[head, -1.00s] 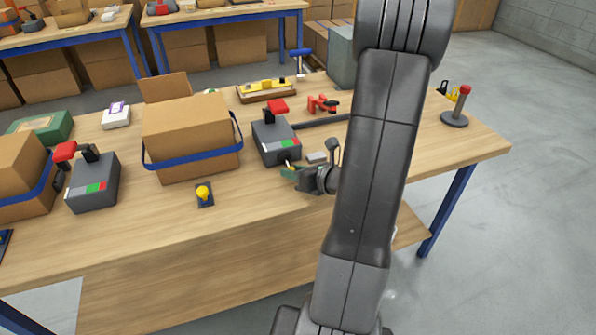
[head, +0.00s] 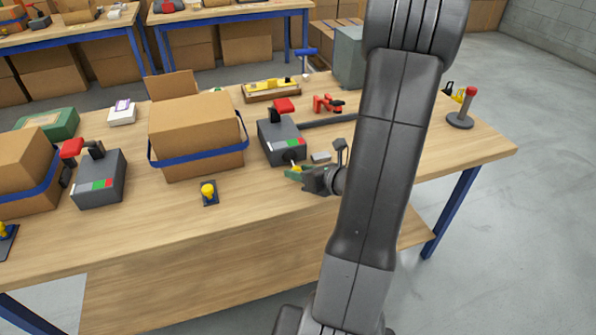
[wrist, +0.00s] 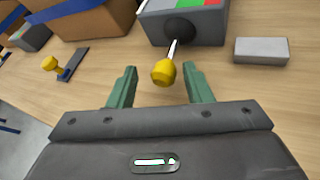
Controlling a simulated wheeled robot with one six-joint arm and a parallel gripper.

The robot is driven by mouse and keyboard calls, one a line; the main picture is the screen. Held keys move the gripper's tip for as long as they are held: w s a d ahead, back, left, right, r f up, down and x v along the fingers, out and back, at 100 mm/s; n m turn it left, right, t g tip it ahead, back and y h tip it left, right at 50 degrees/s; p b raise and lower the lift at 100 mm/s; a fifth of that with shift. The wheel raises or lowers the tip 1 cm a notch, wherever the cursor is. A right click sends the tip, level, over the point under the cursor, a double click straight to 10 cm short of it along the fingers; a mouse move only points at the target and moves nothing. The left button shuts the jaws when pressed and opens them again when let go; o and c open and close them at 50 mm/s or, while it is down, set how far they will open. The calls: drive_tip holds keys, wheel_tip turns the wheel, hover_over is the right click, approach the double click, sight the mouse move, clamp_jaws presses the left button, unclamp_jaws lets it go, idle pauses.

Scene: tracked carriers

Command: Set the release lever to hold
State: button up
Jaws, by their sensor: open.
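The release lever (wrist: 173,56), a silver rod with a yellow knob, sticks out of a black ball on the front of a grey box (head: 283,143). The box bears a green, red and white label strip, partly cut off in the wrist view. My gripper (wrist: 160,72) is open, its two green fingers on either side of the yellow knob, with gaps showing on both sides. In the head view, my gripper (head: 297,172) is close in front of the box, and the lever is mostly hidden there.
A small grey block (wrist: 261,50) lies just right of the box. A yellow knob on a dark plate (head: 209,192) and a strapped carton (head: 197,140) stand to the left. A second grey box (head: 99,180) is farther left. The front table strip is largely bare.

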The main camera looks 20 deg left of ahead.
drive_tip(key=p+v, duration=0.1)
drive_tip(key=v, duration=1.1)
drive_tip(key=shift+s+d, duration=0.2)
drive_tip(key=shift+d, duration=0.1)
drive_tip(key=b+x, duration=0.1)
drive_tip(key=x, duration=1.2)
drive_tip(key=shift+w+a, duration=0.25)
drive_tip(key=shift+a, duration=0.05)
drive_tip(key=shift+r, duration=0.1)
